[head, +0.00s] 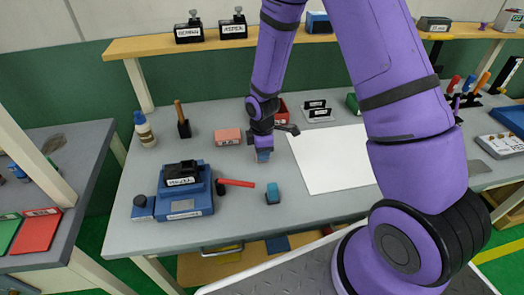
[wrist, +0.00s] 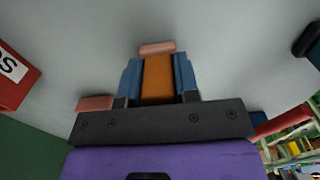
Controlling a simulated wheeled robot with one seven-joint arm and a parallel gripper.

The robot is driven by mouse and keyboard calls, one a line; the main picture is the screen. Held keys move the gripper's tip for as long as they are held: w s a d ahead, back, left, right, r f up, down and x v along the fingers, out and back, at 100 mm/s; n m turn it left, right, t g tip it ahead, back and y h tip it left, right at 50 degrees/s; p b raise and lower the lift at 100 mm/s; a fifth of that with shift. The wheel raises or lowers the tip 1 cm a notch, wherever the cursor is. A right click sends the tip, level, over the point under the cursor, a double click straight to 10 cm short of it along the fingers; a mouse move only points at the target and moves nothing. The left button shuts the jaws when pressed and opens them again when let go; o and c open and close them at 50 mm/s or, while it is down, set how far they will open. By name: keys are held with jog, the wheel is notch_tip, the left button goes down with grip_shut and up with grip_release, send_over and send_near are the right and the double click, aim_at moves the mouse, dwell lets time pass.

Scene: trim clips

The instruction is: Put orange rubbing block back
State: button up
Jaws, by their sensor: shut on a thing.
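The orange block (wrist: 158,78) sits between the two blue fingers of my gripper (wrist: 158,82) in the wrist view. My gripper is shut on it. A pink piece (wrist: 157,47) shows just beyond the block's far end; I cannot tell whether it is joined to the block. In the head view my gripper (head: 263,156) points down close over the grey bench, and the orange block is hidden there. A salmon, labelled box-like thing (head: 228,136) lies left of my gripper. A teal-and-dark block (head: 272,193) lies on the bench in front of it.
A blue device (head: 186,205) with a black labelled block on top stands at left. A red-handled tool (head: 236,183) lies beside it. A red bin (head: 281,107) is behind my gripper. A white sheet (head: 330,160) covers the bench at right. A bottle (head: 144,130) stands at the back left.

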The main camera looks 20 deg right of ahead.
jog(key=o, duration=1)
notch_tip(320, 180, up, 13)
jog(key=shift+f, duration=0.2)
jog(key=s+d+r+m+t, duration=0.15)
jog(key=s+r+m, duration=0.3)
jog(key=r, duration=0.55)
jog(key=s+d+r+m+t, duration=0.1)
jog(key=s+d+r+m, duration=0.3)
jog(key=r, duration=0.5)
jog(key=s+r+m+t, duration=0.1)
jog(key=s+r+m, duration=0.2)
jog(key=s, duration=0.5)
jog(key=s+d+r+m+t, duration=0.1)
jog(key=s+r+m, duration=0.3)
jog(key=s, duration=0.4)
jog(key=shift+s+d+r+t, duration=0.15)
jog(key=shift+s+r+t, duration=0.2)
jog(key=shift+r, duration=0.35)
jog(key=shift+w, duration=0.1)
